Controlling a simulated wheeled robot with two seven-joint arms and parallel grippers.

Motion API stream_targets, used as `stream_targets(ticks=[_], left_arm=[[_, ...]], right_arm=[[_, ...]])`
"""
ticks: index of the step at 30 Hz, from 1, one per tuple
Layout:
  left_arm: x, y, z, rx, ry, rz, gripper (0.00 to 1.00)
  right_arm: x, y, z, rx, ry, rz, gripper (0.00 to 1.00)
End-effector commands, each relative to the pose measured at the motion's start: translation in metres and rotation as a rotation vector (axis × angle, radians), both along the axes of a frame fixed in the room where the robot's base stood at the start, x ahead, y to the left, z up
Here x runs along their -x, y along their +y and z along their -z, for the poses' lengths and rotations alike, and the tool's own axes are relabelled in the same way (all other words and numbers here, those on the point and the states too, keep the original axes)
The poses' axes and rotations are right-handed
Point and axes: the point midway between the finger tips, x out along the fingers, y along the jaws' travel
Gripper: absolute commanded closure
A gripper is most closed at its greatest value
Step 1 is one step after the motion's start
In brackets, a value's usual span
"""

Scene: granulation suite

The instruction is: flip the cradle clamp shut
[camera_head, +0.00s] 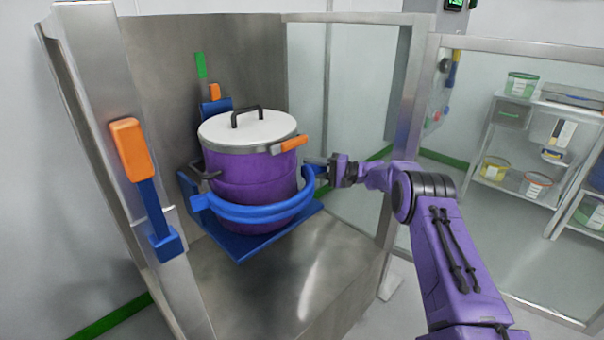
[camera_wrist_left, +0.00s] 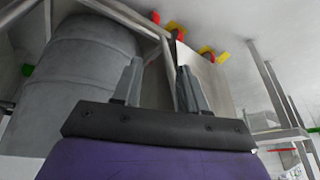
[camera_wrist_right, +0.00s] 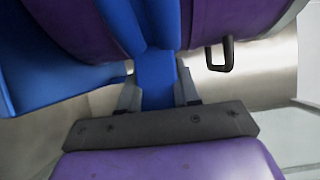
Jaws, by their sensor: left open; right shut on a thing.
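A purple pot (camera_head: 240,175) with a white lid (camera_head: 247,130) stands upright in a blue cradle (camera_head: 258,248) inside a steel cabinet. Curved blue clamp bands (camera_head: 262,212) wrap around the pot's front. My right gripper (camera_head: 320,168) is at the pot's right side, shut on a blue bar at the band's right end. In the right wrist view, this blue bar (camera_wrist_right: 157,75) sits between the fingertips, with the purple pot behind. Whether the clamp is latched cannot be told. My left gripper (camera_wrist_left: 157,85) is open and empty, seen only in the left wrist view.
An orange-handled blue lever (camera_head: 132,150) is on the cabinet's left post. A shelf rack (camera_head: 535,140) with tubs stands at right. A grey drum (camera_wrist_left: 85,75) is near my left gripper. The cabinet floor before the cradle is clear.

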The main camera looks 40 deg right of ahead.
Motion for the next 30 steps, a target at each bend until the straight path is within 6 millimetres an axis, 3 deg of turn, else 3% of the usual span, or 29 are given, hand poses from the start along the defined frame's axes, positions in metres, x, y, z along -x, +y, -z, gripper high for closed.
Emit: stream_targets(ticks=[16, 17, 18, 30], left_arm=[[0.0001, 0.0000, 0.0026, 0.000, 0.000, 0.000, 0.57], [0.0001, 0.0000, 0.0026, 0.000, 0.000, 0.000, 0.57], [0.0002, 0.0000, 0.0026, 0.000, 0.000, 0.000, 0.57], [0.0001, 0.0001, -0.0010, 0.000, 0.000, 0.000, 0.57]], right_arm=[[-0.0044, 0.0023, 0.0013, 0.003, 0.002, -0.028, 1.00], [-0.0044, 0.0024, 0.0013, 0.003, 0.002, -0.028, 0.62], [-0.0044, 0.0025, 0.0012, 0.002, 0.001, -0.029, 0.49], [-0.0019, 0.0012, -0.0018, 0.000, -0.001, -0.008, 0.49]])
